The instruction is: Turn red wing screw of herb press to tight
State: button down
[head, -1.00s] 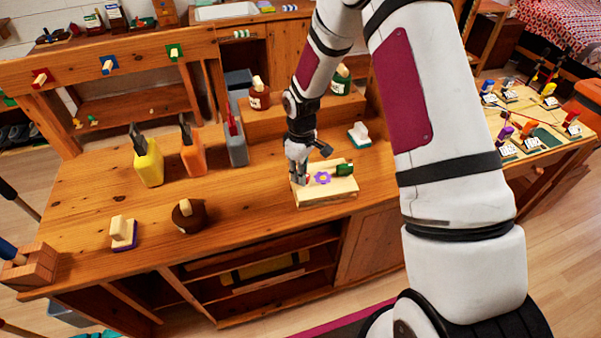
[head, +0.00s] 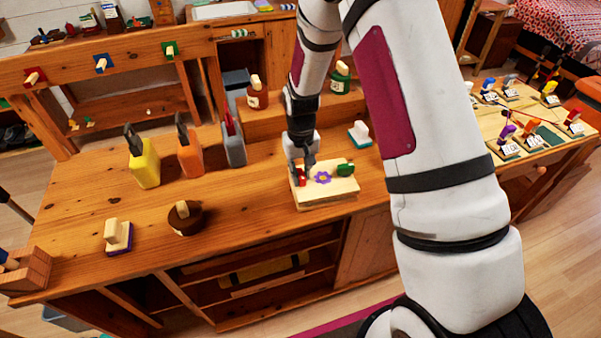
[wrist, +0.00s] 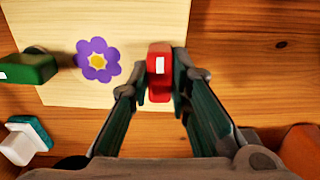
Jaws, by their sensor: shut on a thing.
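The herb press is a pale wooden board (head: 335,191) with a purple flower on top, lying on the wooden bench. It also fills the upper left of the wrist view (wrist: 145,25). The red wing screw (wrist: 159,66) stands at one edge of the press; in the head view (head: 302,177) only a bit of it shows under my gripper. A green wing screw (head: 345,170) is at the opposite side, also seen in the wrist view (wrist: 28,69). My gripper (wrist: 160,84) points down at the press with a finger on each side of the red screw, shut on it.
A white-and-teal block (head: 360,134) stands behind the press. Yellow (head: 144,165), orange (head: 190,155) and grey (head: 233,145) holders stand to the left. A brown round pot (head: 186,219) and a purple-based block (head: 118,238) are nearer the front. Bench between them is clear.

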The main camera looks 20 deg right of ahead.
aim_at(301, 173)
jog(key=shift+m, duration=0.4)
jog(key=c, duration=1.5)
grip_release()
notch_tip(301, 173, up, 12)
